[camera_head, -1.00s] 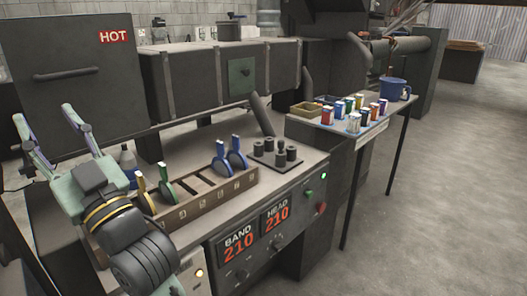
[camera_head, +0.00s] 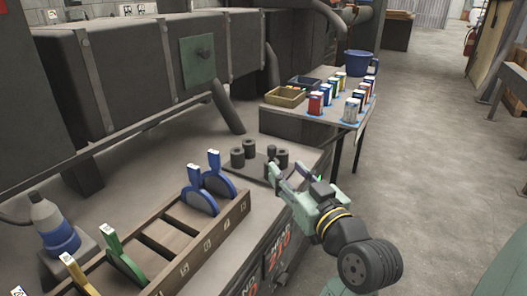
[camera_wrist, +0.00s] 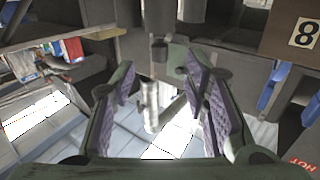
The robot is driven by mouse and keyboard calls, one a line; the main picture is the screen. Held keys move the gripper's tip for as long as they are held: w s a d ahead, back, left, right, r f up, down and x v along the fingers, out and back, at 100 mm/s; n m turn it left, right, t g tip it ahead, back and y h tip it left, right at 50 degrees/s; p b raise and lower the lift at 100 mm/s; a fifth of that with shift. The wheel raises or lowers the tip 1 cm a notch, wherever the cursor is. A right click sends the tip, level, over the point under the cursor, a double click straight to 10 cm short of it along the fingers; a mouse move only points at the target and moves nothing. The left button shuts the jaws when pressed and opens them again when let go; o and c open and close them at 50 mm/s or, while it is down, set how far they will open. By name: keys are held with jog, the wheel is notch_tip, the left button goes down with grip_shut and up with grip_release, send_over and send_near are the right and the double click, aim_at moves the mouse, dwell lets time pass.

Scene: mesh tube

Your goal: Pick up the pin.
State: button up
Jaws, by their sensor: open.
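My gripper (camera_head: 285,171) is open, its fingertips at the right edge of a low dark plate (camera_head: 259,168) that bears several short dark cylinders (camera_head: 237,157). In the wrist view the two purple-padded fingers of my gripper (camera_wrist: 160,83) stand apart. A slim, pale upright shape (camera_wrist: 150,105), perhaps the pin, shows in the gap between them. I cannot tell whether it touches a pad. In the head view I cannot pick the pin out from the cylinders and fingers.
A wooden rack (camera_head: 172,252) with blue, green and yellow paddles stands left on the bench. Open floor lies to the right.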

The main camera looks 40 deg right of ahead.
aim_at(274, 152)
jog(key=x, duration=0.4)
jog(key=shift+a+r+p, duration=0.1)
jog(key=shift+r+p, duration=0.05)
jog(key=shift+p, duration=0.2)
jog(key=x, duration=0.1)
jog(key=p+x, duration=0.1)
jog(key=x, duration=0.2)
jog(key=shift+w+r+p, duration=0.15)
jog(key=shift+r+p, duration=0.2)
jog(key=shift+w+d+f, duration=0.1)
jog(key=shift+w+d, duration=0.1)
jog(key=shift+w, duration=0.15)
grip_shut()
